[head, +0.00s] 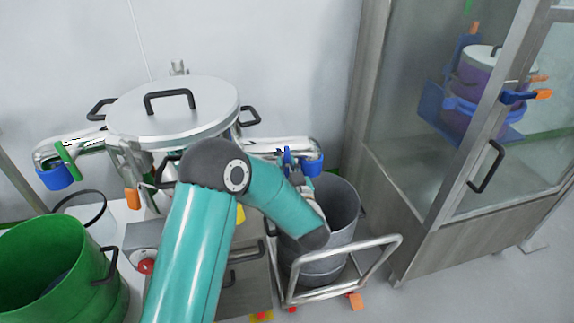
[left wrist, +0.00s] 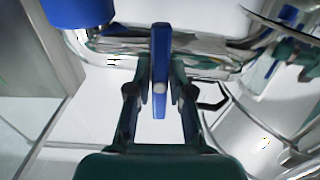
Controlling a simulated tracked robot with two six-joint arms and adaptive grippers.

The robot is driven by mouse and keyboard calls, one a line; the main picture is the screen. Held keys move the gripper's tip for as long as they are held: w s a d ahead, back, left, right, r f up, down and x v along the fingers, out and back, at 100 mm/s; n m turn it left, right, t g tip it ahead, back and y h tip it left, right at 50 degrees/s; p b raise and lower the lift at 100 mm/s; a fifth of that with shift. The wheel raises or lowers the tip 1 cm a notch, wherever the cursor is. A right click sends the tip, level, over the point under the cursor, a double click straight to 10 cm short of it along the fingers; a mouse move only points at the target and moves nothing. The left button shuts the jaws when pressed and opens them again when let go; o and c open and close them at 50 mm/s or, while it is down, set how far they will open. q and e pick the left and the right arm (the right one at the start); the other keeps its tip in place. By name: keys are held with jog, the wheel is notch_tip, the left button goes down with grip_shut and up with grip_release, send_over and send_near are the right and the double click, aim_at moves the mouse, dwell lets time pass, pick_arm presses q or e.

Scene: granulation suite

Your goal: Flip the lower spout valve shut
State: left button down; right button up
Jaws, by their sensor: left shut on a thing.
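A steel vessel (head: 172,110) with a flat lid has a spout on each side. The right spout (head: 270,145) carries a blue valve lever (head: 287,157) and ends in a blue mouth (head: 313,164). The left spout (head: 85,143) carries a green lever (head: 68,161). My left gripper (head: 298,180) is at the right spout, partly hidden by its own arm. In the left wrist view its fingers (left wrist: 160,95) are shut on the blue lever (left wrist: 160,50), which stands crosswise to the pipe (left wrist: 110,42). My right gripper is out of view.
A grey drum (head: 338,205) stands in a wheeled frame (head: 345,262) below the right spout. A green drum (head: 45,265) stands at the lower left. A glass-fronted cabinet (head: 365,165) at the right holds a purple vessel. The floor between frame and cabinet is narrow.

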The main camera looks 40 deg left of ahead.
pick_arm(q)
jog(key=c, duration=1.1)
grip_release()
jog(key=shift+o, duration=0.2)
jog(key=v, duration=1.2)
jog(key=shift+f, duration=0.1)
